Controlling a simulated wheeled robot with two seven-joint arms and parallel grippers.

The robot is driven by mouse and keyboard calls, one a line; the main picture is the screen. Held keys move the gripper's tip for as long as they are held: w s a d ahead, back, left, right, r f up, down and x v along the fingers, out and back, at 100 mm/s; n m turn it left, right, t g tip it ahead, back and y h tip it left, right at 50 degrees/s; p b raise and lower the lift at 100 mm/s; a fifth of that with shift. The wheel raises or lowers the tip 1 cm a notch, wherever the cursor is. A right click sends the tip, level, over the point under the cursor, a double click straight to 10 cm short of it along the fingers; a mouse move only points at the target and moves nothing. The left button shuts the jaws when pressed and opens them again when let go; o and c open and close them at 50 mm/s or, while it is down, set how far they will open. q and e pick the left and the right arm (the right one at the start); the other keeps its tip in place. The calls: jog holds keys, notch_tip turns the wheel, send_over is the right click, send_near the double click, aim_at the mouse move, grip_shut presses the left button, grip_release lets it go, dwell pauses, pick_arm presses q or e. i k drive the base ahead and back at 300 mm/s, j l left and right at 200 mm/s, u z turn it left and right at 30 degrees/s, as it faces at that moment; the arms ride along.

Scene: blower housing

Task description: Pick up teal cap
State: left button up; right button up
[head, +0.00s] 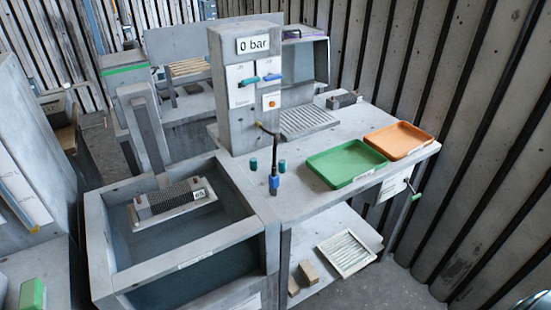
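Two small teal caps stand upright on the grey bench top in front of the gauge column. One teal cap (253,164) is left of a dark fitting with a blue band (274,184), and the other teal cap (283,164) is just right of it. A dark hose (268,131) hangs from the column above the fitting. Neither cap is held. I cannot make out either gripper; only small unclear pieces show at the bottom corners.
A green tray (346,184) and an orange tray (419,151) lie right of the caps, both empty. The column (228,95) reads "0 bar". A water tank (99,243) holding a finned block (158,204) stands left. Bare bench lies between caps and green tray.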

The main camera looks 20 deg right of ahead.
aim_at(281, 163)
jog(key=i+l+u, duration=0.1)
jog(key=l, duration=0.5)
jog(key=i+l+u, duration=0.1)
jog(key=l, duration=0.55)
jog(key=l+u, duration=0.15)
jog(key=l, duration=0.5)
jog(key=i+l, duration=0.1)
jog(key=l, duration=0.5)
jog(key=i+l, duration=0.1)
jog(key=l, duration=0.5)
